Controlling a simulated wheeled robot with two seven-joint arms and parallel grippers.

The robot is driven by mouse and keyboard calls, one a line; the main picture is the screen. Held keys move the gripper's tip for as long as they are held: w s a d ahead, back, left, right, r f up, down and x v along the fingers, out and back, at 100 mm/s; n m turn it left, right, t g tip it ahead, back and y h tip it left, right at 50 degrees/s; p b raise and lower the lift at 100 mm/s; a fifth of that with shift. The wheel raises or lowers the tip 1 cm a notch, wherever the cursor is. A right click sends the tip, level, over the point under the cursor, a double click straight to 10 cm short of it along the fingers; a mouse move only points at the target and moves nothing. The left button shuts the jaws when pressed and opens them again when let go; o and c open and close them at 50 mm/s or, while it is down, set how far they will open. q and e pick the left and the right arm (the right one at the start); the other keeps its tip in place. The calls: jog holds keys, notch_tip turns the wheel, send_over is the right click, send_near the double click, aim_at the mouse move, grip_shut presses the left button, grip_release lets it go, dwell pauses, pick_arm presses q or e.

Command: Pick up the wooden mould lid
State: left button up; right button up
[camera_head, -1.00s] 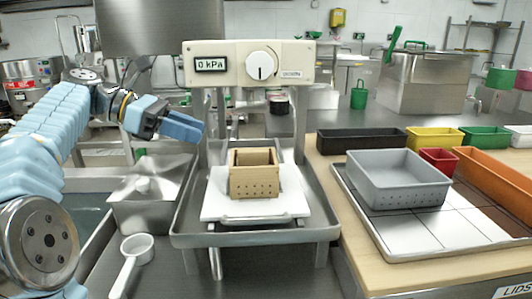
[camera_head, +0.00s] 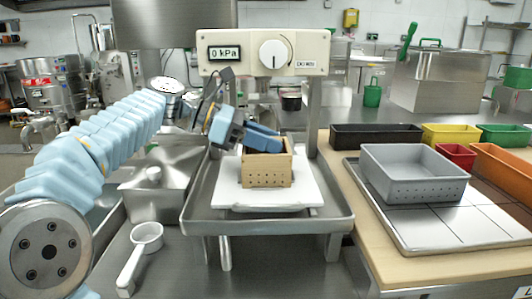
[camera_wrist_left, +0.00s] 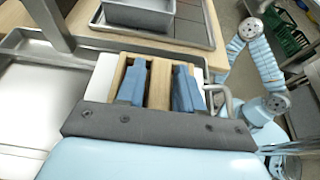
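The wooden mould (camera_head: 266,172) is a light box with small holes in its front wall. It stands on a white board (camera_head: 308,190) in the steel press tray. My left gripper (camera_head: 274,140) is at the mould's top, its blue fingers covering part of the opening. In the left wrist view the fingers (camera_wrist_left: 160,70) are open and apart, with a wooden strip (camera_wrist_left: 159,88) between them and a wooden wall (camera_wrist_left: 119,72) to their left. Contact cannot be told. I cannot clearly tell the lid from the mould; the strip may be part of it. My right gripper is not in view.
The press head with a 0 kPa display (camera_head: 225,53) and dial hangs just above my left gripper, between two posts. A grey perforated bin (camera_head: 414,174) stands on a tray at right. A white scoop (camera_head: 141,255) and a lidded steel container (camera_head: 153,190) are at left.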

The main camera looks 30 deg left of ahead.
pick_arm(q)
grip_shut()
